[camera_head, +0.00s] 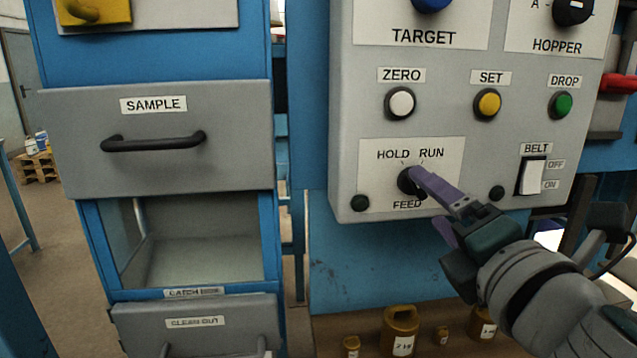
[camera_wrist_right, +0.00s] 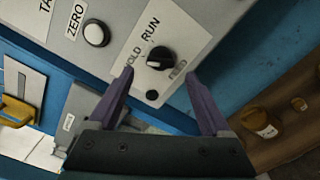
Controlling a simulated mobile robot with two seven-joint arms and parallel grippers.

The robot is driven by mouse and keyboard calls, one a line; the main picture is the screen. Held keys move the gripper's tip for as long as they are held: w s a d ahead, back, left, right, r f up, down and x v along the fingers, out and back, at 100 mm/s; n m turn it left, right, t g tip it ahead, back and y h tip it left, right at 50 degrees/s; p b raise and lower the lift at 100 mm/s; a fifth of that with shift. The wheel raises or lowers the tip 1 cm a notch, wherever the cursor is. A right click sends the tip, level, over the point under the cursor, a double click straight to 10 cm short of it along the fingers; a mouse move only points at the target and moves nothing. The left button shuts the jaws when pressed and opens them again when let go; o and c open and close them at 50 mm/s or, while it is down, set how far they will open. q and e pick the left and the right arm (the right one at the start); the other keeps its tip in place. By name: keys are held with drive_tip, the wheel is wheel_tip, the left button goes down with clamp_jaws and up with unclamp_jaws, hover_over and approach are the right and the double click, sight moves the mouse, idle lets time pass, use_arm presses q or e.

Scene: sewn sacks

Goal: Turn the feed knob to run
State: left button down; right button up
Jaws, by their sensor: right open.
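The black feed knob (camera_head: 408,181) sits on a white plate of the grey control panel, under the words HOLD and RUN and above FEED. In the right wrist view the knob (camera_wrist_right: 160,57) has a white mark on its left side, seemingly on the HOLD side. My right gripper (camera_head: 418,178), with purple fingers, reaches in from the lower right and partly covers the knob. In the right wrist view my right gripper (camera_wrist_right: 160,77) is open, its fingertips apart on both sides just short of the knob. Contact cannot be told. My left gripper is out of view.
Above are the white ZERO button (camera_head: 400,103), yellow SET button (camera_head: 488,104) and green DROP button (camera_head: 561,105). The BELT switch (camera_head: 532,176) is right of the knob. A grey SAMPLE drawer (camera_head: 155,170) is at left. Several brass weights (camera_head: 401,330) stand below the panel.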

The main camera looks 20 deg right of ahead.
sight(417, 190)
drive_tip(key=shift+x, duration=1.9)
clamp_jaws()
